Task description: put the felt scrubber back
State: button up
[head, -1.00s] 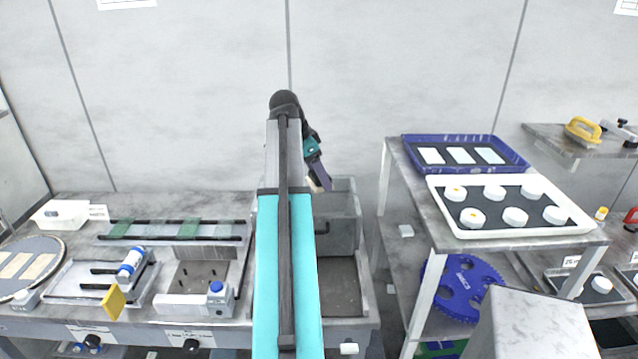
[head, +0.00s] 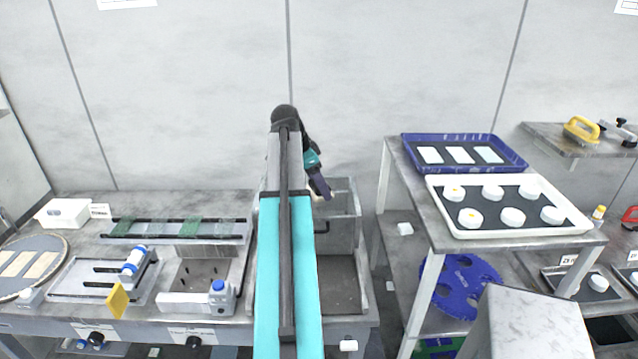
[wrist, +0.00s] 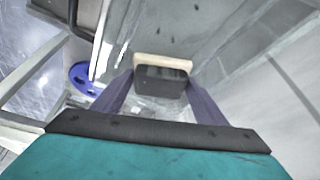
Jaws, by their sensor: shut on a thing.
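My gripper (wrist: 160,95) is shut on the felt scrubber (wrist: 162,64), a dark grey block with a cream felt strip along its far edge. The scrubber sits between the two purple fingers in the wrist view. In the head view my gripper (head: 319,187) hangs over the rear part of the grey metal basin (head: 357,243). Only a small cream bit of the scrubber shows there, below the fingers. My arm hides the left part of the basin.
Left of the basin is a bench (head: 85,211) with fixtures and rails. To the right, a rack holds a blue tray (head: 520,163) and a white tray (head: 440,205) of white pucks. A yellow-handled tool (head: 580,130) lies on a far shelf. The back wall is close behind.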

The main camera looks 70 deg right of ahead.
jog(key=shift+f, duration=0.15)
jog(key=o, duration=1)
jog(key=shift+r, duration=0.25)
jog(key=shift+b+v, duration=1.6)
jog(key=shift+v, duration=4.35)
